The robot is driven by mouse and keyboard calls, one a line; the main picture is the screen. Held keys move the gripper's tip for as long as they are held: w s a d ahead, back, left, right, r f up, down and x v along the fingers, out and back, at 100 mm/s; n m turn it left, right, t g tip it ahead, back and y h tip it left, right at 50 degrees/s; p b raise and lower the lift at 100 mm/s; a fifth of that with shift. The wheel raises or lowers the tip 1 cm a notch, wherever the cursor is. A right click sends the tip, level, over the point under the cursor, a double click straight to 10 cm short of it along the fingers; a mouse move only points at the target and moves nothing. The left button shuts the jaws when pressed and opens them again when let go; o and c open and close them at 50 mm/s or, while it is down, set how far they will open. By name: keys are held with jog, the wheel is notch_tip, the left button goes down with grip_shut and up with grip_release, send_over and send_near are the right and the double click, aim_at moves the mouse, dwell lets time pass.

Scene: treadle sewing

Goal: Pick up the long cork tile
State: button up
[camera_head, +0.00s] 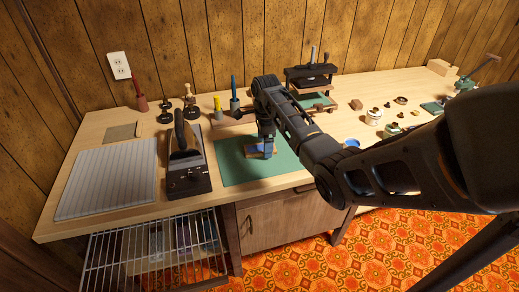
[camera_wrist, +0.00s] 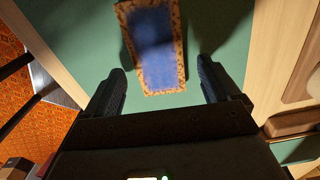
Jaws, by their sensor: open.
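The long cork tile (camera_wrist: 154,50) lies on the green mat (camera_wrist: 85,25). It has a speckled cork border around a blue middle, and it runs lengthwise away from my gripper in the wrist view. The tile also shows in the head view (camera_head: 254,153), partly hidden by my gripper. My gripper (camera_wrist: 162,84) is open, with one finger on each side of the tile's near end and clear space beside both. A shadow falls across the tile. The height of the fingers above the mat is hard to tell.
A black device with a handle (camera_head: 186,170) and a ribbed grey mat (camera_head: 107,180) stand left of the green mat. A press (camera_head: 312,82) stands behind. Small jars and parts (camera_head: 374,116) lie to the right. A wire rack (camera_head: 150,250) sticks out below the table's front edge.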

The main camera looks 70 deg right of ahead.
jog(key=shift+f, duration=0.45)
jog(key=c, duration=1.1)
jog(key=shift+r, duration=0.15)
